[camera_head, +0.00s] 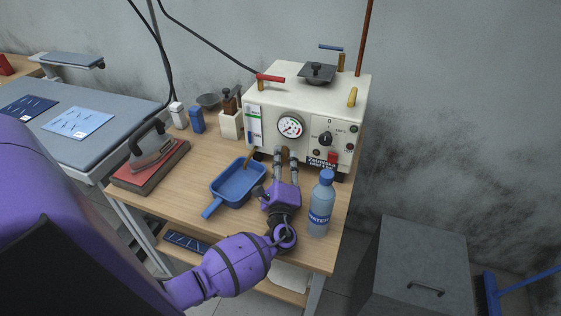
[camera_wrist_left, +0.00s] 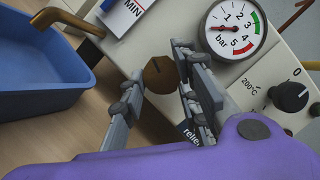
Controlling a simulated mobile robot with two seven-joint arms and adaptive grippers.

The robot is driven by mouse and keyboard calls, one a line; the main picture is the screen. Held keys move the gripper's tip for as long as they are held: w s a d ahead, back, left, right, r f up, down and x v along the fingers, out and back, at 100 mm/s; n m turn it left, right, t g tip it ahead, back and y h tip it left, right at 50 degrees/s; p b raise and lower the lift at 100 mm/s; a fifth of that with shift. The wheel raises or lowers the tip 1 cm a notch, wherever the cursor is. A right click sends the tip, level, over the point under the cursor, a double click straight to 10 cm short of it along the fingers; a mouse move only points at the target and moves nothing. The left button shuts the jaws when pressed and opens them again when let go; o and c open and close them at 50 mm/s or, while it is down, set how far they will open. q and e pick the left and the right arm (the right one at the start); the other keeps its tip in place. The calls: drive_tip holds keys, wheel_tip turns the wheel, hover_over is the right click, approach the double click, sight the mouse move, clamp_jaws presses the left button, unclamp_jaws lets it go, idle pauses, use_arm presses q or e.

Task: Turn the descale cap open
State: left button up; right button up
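The descale cap is a round brown knob with a dark slot, low on the front of the cream boiler (camera_head: 342,104). It shows in the left wrist view (camera_wrist_left: 159,75), with the slot slanted. My left gripper (camera_head: 286,153) reaches up to the boiler front. In the wrist view its fingers (camera_wrist_left: 160,82) stand on either side of the cap, close to its edges. I cannot tell whether both fingers press on it. In the head view the gripper largely hides the cap. My right gripper is in neither view.
A blue tray (camera_head: 236,186) sits left of the gripper, under a brass spout (camera_wrist_left: 66,20). A water bottle (camera_head: 321,204) stands close on the right. Above are the pressure gauge (camera_head: 290,125) and a black dial (camera_head: 325,138). An iron (camera_head: 152,148) rests at left.

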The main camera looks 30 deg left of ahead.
use_arm(q)
drive_tip(key=shift+a+f, duration=0.1)
drive_tip(key=shift+f, duration=0.05)
drive_tip(key=c, duration=0.4)
drive_tip(key=shift+c, duration=0.2)
drive_tip(key=shift+s+f, duration=0.1)
